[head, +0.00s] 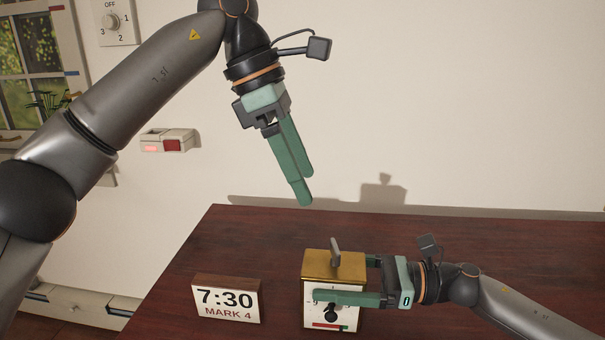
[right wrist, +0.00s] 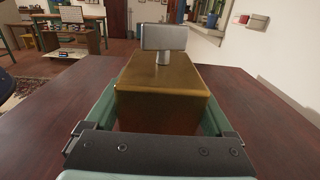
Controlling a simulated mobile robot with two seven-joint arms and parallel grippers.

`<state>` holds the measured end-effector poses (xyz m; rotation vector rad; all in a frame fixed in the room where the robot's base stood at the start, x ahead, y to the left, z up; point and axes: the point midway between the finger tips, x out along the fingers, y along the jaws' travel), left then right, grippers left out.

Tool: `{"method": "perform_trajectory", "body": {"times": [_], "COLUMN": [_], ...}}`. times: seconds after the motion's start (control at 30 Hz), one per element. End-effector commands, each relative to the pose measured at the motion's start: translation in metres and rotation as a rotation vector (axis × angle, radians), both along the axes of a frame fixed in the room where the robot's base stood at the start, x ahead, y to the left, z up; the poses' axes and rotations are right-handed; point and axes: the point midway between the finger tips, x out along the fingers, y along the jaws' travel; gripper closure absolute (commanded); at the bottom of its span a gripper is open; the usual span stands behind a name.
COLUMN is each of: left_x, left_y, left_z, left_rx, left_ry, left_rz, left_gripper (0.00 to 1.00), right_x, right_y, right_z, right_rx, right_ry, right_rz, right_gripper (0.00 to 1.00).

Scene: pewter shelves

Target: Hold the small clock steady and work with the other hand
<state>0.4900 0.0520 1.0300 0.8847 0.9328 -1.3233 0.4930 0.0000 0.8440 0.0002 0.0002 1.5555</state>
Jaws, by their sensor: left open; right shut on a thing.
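The small clock (head: 333,266) is a gold-topped box with a white dial face, standing upright on the dark red-brown table. A grey key-like tab (head: 336,250) stands up from its top. In the right wrist view the clock's gold body (right wrist: 163,88) and the flat grey tab (right wrist: 164,38) fill the middle. My right gripper (head: 345,280) is shut on the clock, one finger across its front face and one behind. That front finger hides part of the dial. My left gripper (head: 305,188) is open and empty, high above and to the left of the clock.
A sign (head: 226,299) reading 7:30 MARK 4 stands on the table left of the clock. The table (head: 480,250) is clear behind and to the right. On the wall are a switch box with a red button (head: 172,145) and a rotary dial (head: 111,21).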

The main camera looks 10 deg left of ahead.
Motion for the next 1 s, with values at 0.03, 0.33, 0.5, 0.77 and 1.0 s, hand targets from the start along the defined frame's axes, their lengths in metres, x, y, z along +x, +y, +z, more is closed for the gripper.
{"method": "perform_trajectory", "body": {"times": [0.03, 0.33, 0.5, 0.77, 1.0], "left_x": [0.000, -0.009, -0.009, -0.005, 0.000], "left_y": [0.000, -0.001, -0.006, -0.025, -0.040], "left_z": [0.000, -0.001, -0.013, -0.059, -0.096], "left_rx": [0.000, 0.002, 0.002, 0.002, 0.002], "left_ry": [0.001, 0.000, 0.003, 0.004, 0.003], "left_rz": [0.004, 0.166, 0.196, 0.193, 0.195], "left_gripper": [0.15, 0.15, 0.15, 0.15, 0.15], "right_x": [0.000, 0.000, 0.000, 0.000, 0.000], "right_y": [0.000, 0.000, 0.000, 0.000, 0.000], "right_z": [-0.001, -0.001, -0.001, 0.000, 0.000], "right_rx": [-0.001, -0.001, -0.001, -0.001, -0.001], "right_ry": [0.001, 0.000, 0.000, 0.000, 0.000], "right_rz": [-0.001, -0.001, -0.001, -0.001, -0.001], "right_gripper": [1.00, 1.00, 1.00, 1.00, 1.00]}}
